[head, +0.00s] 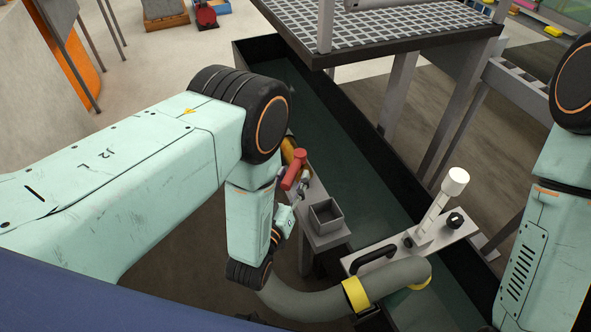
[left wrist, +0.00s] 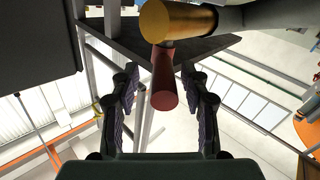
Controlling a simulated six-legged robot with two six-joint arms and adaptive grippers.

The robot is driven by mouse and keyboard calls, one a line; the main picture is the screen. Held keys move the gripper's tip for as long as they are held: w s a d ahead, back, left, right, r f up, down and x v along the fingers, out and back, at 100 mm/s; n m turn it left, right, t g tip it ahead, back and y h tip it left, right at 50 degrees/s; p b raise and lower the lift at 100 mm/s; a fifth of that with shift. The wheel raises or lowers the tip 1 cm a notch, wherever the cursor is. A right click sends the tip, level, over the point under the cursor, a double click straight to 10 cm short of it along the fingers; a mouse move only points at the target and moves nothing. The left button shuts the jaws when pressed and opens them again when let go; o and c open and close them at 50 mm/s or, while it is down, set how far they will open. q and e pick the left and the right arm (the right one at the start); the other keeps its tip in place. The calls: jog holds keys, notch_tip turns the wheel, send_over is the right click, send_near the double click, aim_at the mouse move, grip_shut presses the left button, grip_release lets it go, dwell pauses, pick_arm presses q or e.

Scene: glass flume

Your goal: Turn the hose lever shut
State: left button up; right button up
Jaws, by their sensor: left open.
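The hose lever (head: 295,170) is a red handle by a brass-yellow valve body (head: 288,150), beside my left wrist in the head view. In the left wrist view, the red lever (left wrist: 164,82) hangs from the brass valve (left wrist: 172,22) and points toward the camera. My left gripper (left wrist: 160,78) is open. Its two dark ribbed fingers stand on either side of the lever, with a visible gap on each side. In the head view my own wrist hides most of this gripper. My right gripper is out of view; only part of my right arm shows.
A grey hose (head: 310,304) with yellow bands curves below. A small open box (head: 325,215) stands near the lever. A white-knobbed post (head: 446,195) and a black handle (head: 373,259) stand on a plate across the flume (head: 330,130). A grated platform (head: 375,32) is behind.

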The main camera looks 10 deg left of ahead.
pick_arm(q)
jog(key=shift+w+f, duration=0.1)
jog(key=shift+w, duration=0.65)
jog(key=shift+w+a, duration=0.15)
jog(key=shift+w, duration=0.35)
jog(key=shift+d, duration=0.25)
jog(key=shift+w, duration=0.1)
jog(key=shift+c, duration=0.4)
jog(key=shift+a, duration=0.2)
jog(key=c, duration=0.5)
jog(key=shift+d, duration=0.1)
grip_shut()
